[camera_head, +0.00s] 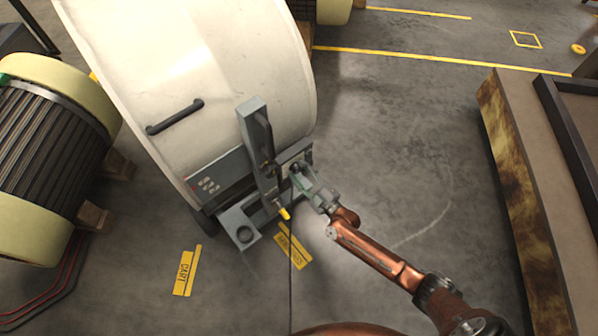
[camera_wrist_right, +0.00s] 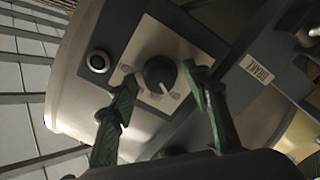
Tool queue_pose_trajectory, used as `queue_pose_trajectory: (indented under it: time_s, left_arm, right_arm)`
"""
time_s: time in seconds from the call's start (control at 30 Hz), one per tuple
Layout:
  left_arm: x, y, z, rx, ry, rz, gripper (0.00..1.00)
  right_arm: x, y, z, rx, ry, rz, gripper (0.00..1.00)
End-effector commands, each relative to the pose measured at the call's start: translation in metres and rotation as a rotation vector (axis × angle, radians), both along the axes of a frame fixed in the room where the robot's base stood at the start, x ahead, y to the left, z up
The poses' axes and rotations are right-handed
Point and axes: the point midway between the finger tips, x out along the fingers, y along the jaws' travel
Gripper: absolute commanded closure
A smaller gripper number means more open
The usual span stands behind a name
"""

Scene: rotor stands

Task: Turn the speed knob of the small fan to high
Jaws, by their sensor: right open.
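The fan is a large white drum (camera_head: 200,70) with a grey control strip (camera_head: 225,178) along its lower edge. In the right wrist view a round black speed knob (camera_wrist_right: 160,73) sits on a pale square plate (camera_wrist_right: 150,45) with small markings, too small to read. My right gripper (camera_head: 300,176) is at the strip's right end in the head view, where it hides the knob. In the right wrist view its green fingers (camera_wrist_right: 160,78) are open, one on each side of the knob, with gaps showing between them and it. My left gripper is not in view.
A grey upright post (camera_head: 256,135) and a bracket with a yellow-tipped part (camera_head: 285,213) stand just left of my gripper. A ribbed motor-like drum (camera_head: 50,130) lies at left, a brown bench (camera_head: 520,170) at right.

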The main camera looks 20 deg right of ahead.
Motion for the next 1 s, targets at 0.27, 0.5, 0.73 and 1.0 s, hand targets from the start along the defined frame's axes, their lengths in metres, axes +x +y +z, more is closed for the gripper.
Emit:
queue_pose_trajectory:
  time_s: [0.27, 0.5, 0.73, 1.0]
  left_arm:
    - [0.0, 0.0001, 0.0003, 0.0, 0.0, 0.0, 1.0]
    - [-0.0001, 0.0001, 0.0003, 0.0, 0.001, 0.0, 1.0]
    - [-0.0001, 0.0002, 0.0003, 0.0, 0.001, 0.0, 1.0]
    - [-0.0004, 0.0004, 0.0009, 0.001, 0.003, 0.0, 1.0]
  right_arm:
    - [-0.0004, -0.0002, 0.0001, 0.0, 0.0, 0.0, 0.65]
    - [-0.0005, -0.0001, -0.0001, 0.0, 0.0, 0.0, 0.82]
    - [-0.0006, -0.0002, -0.0002, 0.0, 0.0, 0.0, 0.98]
    - [-0.0007, -0.0002, 0.0, 0.027, 0.008, 0.0, 0.98]
